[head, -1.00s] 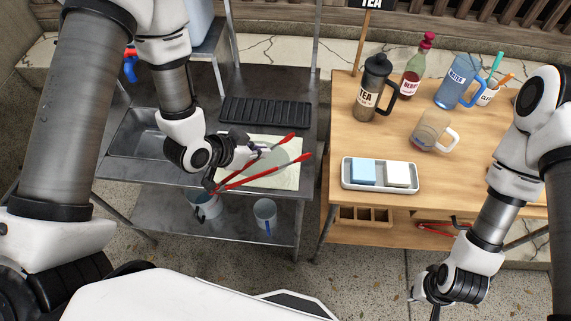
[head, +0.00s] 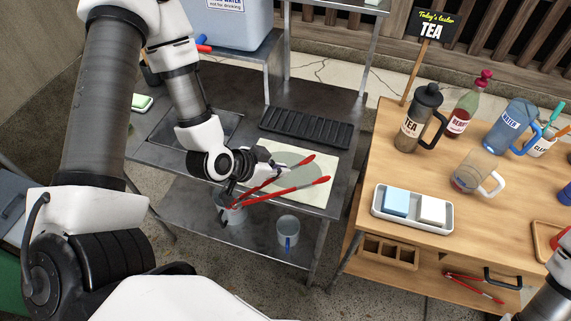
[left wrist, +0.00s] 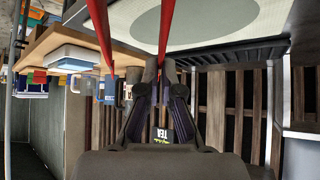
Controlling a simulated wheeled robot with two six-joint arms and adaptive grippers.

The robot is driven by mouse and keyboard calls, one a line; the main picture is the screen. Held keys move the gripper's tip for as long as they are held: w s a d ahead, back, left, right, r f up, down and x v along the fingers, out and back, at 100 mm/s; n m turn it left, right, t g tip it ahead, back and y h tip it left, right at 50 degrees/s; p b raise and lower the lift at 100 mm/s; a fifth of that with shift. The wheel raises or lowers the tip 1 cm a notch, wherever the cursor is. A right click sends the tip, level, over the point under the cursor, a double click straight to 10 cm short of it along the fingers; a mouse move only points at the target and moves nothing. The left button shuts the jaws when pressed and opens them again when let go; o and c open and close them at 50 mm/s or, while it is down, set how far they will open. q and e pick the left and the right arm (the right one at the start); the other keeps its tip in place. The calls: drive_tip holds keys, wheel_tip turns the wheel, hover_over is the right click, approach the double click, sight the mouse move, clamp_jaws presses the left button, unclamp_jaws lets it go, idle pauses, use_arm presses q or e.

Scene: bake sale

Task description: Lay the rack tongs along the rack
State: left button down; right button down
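The red rack tongs (head: 292,193) are in my left gripper (head: 262,172), which is shut on them. They are held over the front part of the metal table, their two long arms spread and pointing right, over a pale mat. The black ribbed rack (head: 306,127) lies on the metal table behind the mat, apart from the tongs. In the left wrist view the red tongs (left wrist: 166,25) run out from between the fingers (left wrist: 160,85), and the dark rack (left wrist: 235,54) shows beyond. My right gripper is out of view; only part of its arm shows at lower right.
The pale mat (head: 322,157) with a grey oval lies before the rack. A sink (head: 195,135) is left of it. The wooden table at right holds a tea press (head: 418,118), a mug and a sponge tray (head: 412,222). Another red tongs-like item (head: 472,287) lies on its lower shelf.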

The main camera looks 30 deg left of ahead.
use_arm(q)
drive_tip(key=shift+w+a+r+p, duration=0.1)
drive_tip(key=shift+w+a+p, duration=0.15)
drive_tip(key=shift+w+p, duration=0.3)
drive_tip(key=shift+w+a+r+p, duration=0.1)
drive_tip(key=shift+w+a+p, duration=0.1)
drive_tip(key=shift+w+p, duration=0.35)
drive_tip(key=w, duration=0.1)
drive_tip(key=w+a+p, duration=0.1)
drive_tip(key=w, duration=0.2)
drive_tip(key=shift+w+a+f, duration=0.35)
drive_tip(key=shift+a, duration=0.05)
drive_tip(key=shift+w+a+f+p, duration=0.1)
drive_tip(key=shift+w+f+p, duration=0.1)
drive_tip(key=shift+w+p, duration=0.15)
wheel_tip(320, 180, down, 3)
drive_tip(key=shift+s+r+p, duration=0.1)
drive_tip(key=shift+r+p, duration=0.05)
drive_tip(key=shift+p, duration=0.25)
drive_tip(key=shift+f, duration=0.35)
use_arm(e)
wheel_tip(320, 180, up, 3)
use_arm(q)
drive_tip(key=shift+f, duration=0.15)
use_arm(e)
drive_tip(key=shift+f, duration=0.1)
use_arm(q)
drive_tip(key=c, duration=1.3)
unclamp_jaws()
